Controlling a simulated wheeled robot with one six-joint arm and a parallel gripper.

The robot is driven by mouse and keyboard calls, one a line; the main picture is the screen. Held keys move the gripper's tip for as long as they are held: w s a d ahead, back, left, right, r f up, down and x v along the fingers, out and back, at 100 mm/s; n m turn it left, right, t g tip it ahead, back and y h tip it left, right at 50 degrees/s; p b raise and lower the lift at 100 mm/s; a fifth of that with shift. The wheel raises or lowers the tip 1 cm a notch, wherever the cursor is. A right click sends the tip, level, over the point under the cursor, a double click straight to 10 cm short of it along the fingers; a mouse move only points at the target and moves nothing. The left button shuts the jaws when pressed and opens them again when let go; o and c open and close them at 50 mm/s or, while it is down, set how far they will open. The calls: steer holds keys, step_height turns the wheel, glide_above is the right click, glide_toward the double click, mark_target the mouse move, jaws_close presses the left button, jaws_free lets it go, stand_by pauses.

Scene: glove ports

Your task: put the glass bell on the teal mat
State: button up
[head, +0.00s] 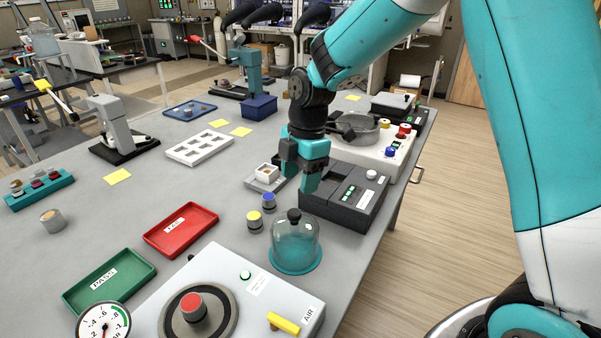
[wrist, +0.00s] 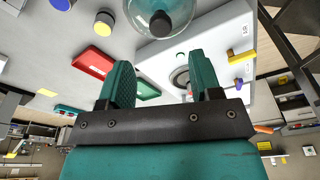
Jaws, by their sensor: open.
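The glass bell (head: 296,238), a clear dome with a black knob, stands upright near the table's right edge in the head view. It also shows at the top of the wrist view (wrist: 176,12). A round teal mat (head: 318,263) shows under and around its foot; the bell appears to rest on it. My gripper (head: 301,186) is open and empty, pointing down, above and behind the bell and apart from it. In the wrist view my gripper (wrist: 158,78) has nothing between its fingers.
A dark grey device (head: 345,190) stands right beside my gripper. A blue-topped canister (head: 269,202) and a yellow-topped one (head: 254,222) stand left of the bell. A white control box (head: 225,290) with a red button is in front. Red (head: 180,228) and green (head: 108,280) trays lie left.

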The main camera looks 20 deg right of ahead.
steer(key=s+a+r+m, duration=0.2)
steer(key=s+r+m, duration=0.1)
steer(key=s, duration=0.5)
steer(key=s+a+r+m+y, duration=0.1)
steer(key=s+a+r+m, duration=0.1)
steer(key=s+m, duration=0.4)
steer(key=s+a+r+m+y, duration=0.1)
steer(key=s+r+m, duration=0.3)
steer(key=s, duration=0.7)
steer(key=shift+a+r+m, duration=0.2)
steer(key=shift+a+m, duration=0.1)
steer(key=shift+a, duration=0.25)
